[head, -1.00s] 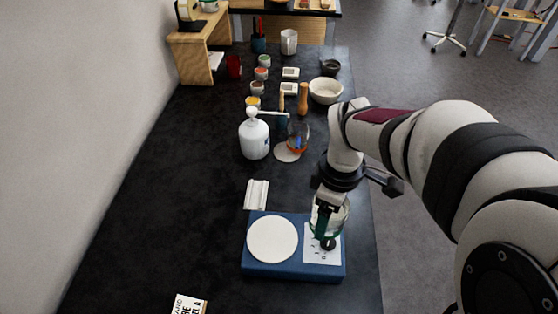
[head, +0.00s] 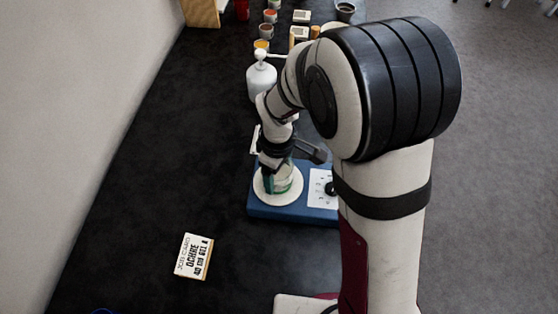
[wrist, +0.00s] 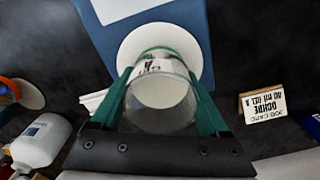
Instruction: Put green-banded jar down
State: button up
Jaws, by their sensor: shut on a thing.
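My gripper (wrist: 165,112) is shut on the green-banded jar (wrist: 160,66), with one green finger on each side of it in the wrist view. The jar is clear glass with a green band and a white label. In the head view the jar (head: 284,181) is over the round white plate (head: 263,196) on the blue device (head: 285,212). The plate also shows behind the jar in the wrist view (wrist: 125,57). I cannot tell whether the jar's base touches the plate. My arm hides part of the device.
A job card (head: 194,256) stands on the dark bench at the front left. A white pump bottle (head: 261,77) stands behind the device, with several small jars and tubs beyond. The bench left of the device is clear.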

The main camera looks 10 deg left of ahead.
jog(key=shift+f, duration=0.1)
jog(key=o, duration=1.5)
notch_tip(320, 180, up, 12)
jog(key=s+d+m, duration=0.4)
jog(key=s+m, duration=0.2)
jog(key=s+d+r+m+y, duration=0.1)
jog(key=s+d+m, duration=0.2)
jog(key=s+m, duration=0.3)
jog(key=s+d+r+m, duration=0.1)
jog(key=s+d+m, duration=0.3)
jog(key=s+m, duration=0.2)
jog(key=shift+s+d+r+m+y, duration=0.1)
jog(key=shift+d+r+m+y, duration=0.15)
jog(key=shift+m+y, duration=0.2)
